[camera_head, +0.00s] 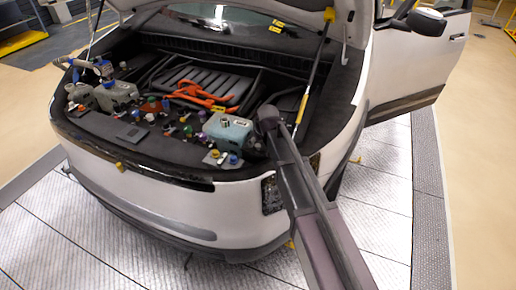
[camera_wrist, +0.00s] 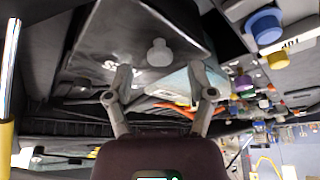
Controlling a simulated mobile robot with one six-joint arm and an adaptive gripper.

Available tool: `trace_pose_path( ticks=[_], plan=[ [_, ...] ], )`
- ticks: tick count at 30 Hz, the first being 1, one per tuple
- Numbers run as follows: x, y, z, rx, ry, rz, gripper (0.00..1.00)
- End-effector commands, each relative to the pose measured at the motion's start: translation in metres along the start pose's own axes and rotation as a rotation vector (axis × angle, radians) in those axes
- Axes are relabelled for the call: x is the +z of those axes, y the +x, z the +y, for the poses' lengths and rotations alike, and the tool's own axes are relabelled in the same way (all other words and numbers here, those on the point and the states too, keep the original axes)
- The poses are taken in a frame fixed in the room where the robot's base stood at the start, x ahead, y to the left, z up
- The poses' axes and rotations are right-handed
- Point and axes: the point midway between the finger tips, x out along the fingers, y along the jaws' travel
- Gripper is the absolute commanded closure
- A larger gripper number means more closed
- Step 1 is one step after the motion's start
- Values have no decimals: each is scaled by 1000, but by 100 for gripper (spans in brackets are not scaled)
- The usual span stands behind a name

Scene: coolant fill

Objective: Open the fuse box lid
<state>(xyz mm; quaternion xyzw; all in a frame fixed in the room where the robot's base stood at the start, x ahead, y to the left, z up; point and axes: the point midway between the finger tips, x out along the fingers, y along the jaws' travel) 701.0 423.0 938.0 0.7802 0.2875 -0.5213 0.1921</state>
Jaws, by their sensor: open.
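In the wrist view a dark flat lid (camera_wrist: 135,35) with a small grey round knob (camera_wrist: 158,52) and pale lettering near its edge fills the upper middle; it appears to be the fuse box lid, shut or nearly so. My gripper (camera_wrist: 160,76) is open, its two grey fingers spread apart below the knob in the picture, with nothing between them. I cannot tell how far the knob is from the fingertips. In the head view my arm reaches into the right side of the car's bay, and it hides the lid and my fingers.
A grey-green tank (camera_head: 228,132) stands left of my arm, with coloured caps around it. Orange cables (camera_head: 200,95) cross the bay. A prop rod (camera_head: 313,78) rises close to my arm, under the raised hood (camera_head: 300,8). A blue cap (camera_wrist: 264,25) shows in the wrist view.

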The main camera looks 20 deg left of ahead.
Motion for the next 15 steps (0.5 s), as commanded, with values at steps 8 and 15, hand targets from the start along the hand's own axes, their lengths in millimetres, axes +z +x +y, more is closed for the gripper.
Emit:
trace_pose_path(
  ticks=[8,15],
  plan=[
    [0,15,0,0,0,0,30],
    [0,15,0,0,0,0,30]
  ],
)
